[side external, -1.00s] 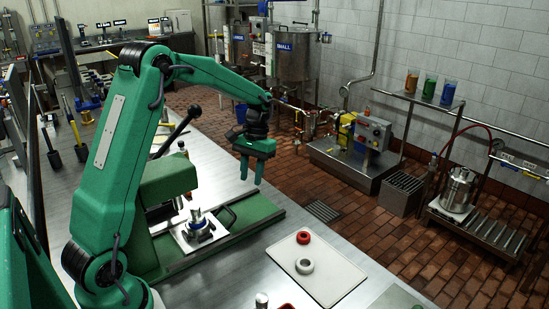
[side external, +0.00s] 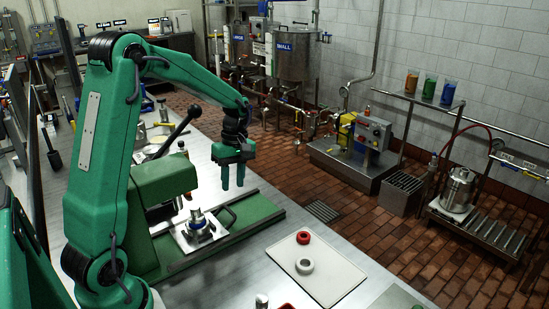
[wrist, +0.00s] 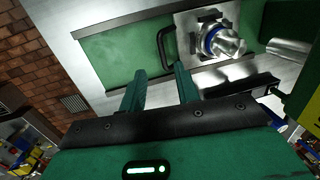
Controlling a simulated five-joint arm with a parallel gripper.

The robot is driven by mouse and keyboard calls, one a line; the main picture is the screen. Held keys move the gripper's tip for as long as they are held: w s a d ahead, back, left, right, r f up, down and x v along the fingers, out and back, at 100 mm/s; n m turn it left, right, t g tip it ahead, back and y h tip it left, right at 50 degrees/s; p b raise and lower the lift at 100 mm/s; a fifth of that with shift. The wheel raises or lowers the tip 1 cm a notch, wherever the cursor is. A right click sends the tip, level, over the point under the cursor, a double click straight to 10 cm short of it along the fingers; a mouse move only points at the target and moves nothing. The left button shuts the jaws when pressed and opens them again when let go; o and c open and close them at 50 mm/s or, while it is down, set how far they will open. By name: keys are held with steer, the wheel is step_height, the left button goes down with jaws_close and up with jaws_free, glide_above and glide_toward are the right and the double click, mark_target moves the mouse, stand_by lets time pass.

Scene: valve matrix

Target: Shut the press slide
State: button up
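The press slide (side external: 183,240) is a pale metal plate with a dark loop handle (side external: 229,215) at its outer end. It lies on the green press bed (side external: 258,212), drawn out in front of the green press body (side external: 165,183). A blue and silver round fitting (side external: 199,220) sits on the slide. My gripper (side external: 233,187) is open and empty, pointing down above the bed near the handle, apart from it. In the wrist view, the two fingertips (wrist: 158,80) stand apart below the handle (wrist: 166,48), with the slide (wrist: 187,30) beyond.
The press's black-knobbed lever (side external: 180,130) rises behind the press body. Bare bed lies on the handle's outer side.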

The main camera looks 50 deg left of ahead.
mark_target(230, 210)
steer(key=shift+s+f, duration=0.25)
steer(key=shift+f, duration=1.05)
steer(key=shift+s+f, duration=0.25)
steer(key=shift+f, duration=1)
steer(key=shift+s+f, duration=0.25)
steer(key=shift+f, duration=1.05)
jaws_close()
